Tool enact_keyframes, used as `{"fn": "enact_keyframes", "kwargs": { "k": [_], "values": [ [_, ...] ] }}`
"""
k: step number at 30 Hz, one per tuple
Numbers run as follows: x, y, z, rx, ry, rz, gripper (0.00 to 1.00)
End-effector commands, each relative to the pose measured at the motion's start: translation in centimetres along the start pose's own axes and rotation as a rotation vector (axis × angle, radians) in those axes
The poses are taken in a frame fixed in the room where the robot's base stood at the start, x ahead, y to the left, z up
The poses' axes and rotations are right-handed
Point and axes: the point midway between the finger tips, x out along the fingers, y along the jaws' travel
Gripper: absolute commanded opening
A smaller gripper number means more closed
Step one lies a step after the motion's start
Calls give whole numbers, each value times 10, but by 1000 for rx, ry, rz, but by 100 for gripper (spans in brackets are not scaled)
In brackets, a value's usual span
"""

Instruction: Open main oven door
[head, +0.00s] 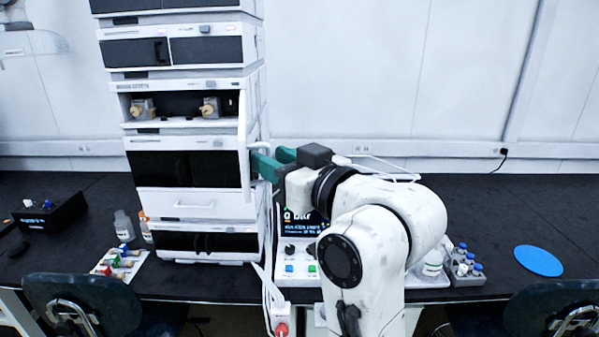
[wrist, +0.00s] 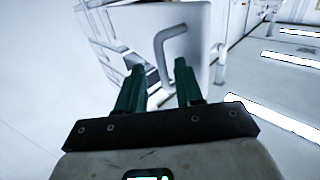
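The instrument stack (head: 195,205) stands on the black bench at left. A white door (head: 244,135) shows nearly edge-on at the stack's right side and looks swung out from the front. Its outer face (wrist: 195,20) shows in the wrist view with a bent bar handle (wrist: 170,42). My gripper (head: 264,160) has green fingers and is at the door's handle side. In the wrist view, my gripper (wrist: 158,70) has its fingers apart, with the handle's lower part between them in the picture. I cannot tell whether they touch it. My arm hides part of the bench.
A control box (head: 298,268) with buttons sits right of the stack. A vial rack (head: 466,268) and a blue disc (head: 538,260) lie further right. Bottles (head: 124,226) and a small card of coloured vials (head: 119,262) stand left. Chairs (head: 85,300) are at the front.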

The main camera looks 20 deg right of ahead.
Motion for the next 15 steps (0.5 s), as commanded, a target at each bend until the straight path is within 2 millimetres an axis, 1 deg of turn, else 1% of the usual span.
{"fn": "enact_keyframes", "kwargs": {
  "k": [5,10,15],
  "values": [
    [-34,1,3,0,4,3,36],
    [-72,2,3,-1,3,4,36],
    [-73,2,1,-19,9,10,36]
  ]
}}
